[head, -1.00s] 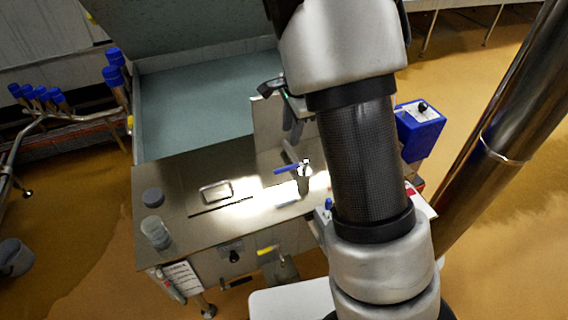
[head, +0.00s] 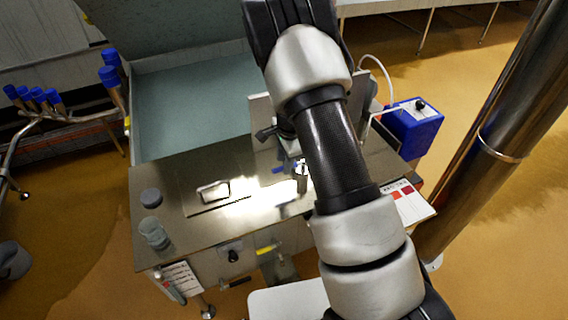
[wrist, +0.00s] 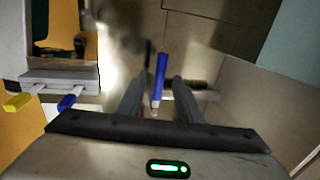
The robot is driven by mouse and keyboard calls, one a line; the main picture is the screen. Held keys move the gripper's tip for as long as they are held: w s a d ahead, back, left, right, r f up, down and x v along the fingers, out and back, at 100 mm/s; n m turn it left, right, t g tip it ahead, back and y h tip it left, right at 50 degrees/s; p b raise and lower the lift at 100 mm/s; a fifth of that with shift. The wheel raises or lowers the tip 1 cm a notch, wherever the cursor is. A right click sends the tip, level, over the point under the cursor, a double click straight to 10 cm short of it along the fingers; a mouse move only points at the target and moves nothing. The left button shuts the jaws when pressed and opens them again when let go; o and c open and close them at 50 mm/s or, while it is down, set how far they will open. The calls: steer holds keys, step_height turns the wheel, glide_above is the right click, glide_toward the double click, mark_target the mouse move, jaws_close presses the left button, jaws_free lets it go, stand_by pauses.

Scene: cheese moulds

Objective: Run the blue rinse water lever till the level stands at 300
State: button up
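A blue lever (wrist: 160,78) on a metal tap stands between my gripper's fingers in the wrist view. My gripper (wrist: 158,92) is open, one grey finger on each side, with gaps to the lever. A blue lever also shows in the head view (head: 284,169), beside my arm, where most of my gripper is hidden. A second blue lever (wrist: 69,101) and a yellow lever (wrist: 18,101) lie at the left of the wrist view. The frames do not tell which blue one is for rinse water. No level scale is readable.
A teal basin (head: 190,100) lies behind. A blue box (head: 412,125) with a white hose stands right. An upright panel stands beside my gripper.

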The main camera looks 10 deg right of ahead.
steer(key=shift+w+f, duration=0.15)
steer(key=shift+f, duration=0.65)
jaws_close()
steer(key=shift+b, duration=0.3)
steer(key=shift+s+d+n+g+y+b, duration=0.2)
steer(key=shift+s+d+n+b, duration=0.45)
steer(key=shift+n+b, duration=0.75)
steer(key=shift+s+d+n+g+y+b, duration=0.2)
steer(key=shift+s+d+n+b, duration=0.25)
steer(key=shift+s+n+b, duration=0.85)
steer(key=shift+s+d+n+g+y+b, duration=0.1)
steer(key=shift+s+d+n+y+b, duration=0.35)
steer(key=shift+n+b, duration=1)
steer(key=shift+w+d+n+p, duration=0.15)
steer(key=shift+w+n+p, duration=0.05)
steer(key=shift+n+p, duration=0.2)
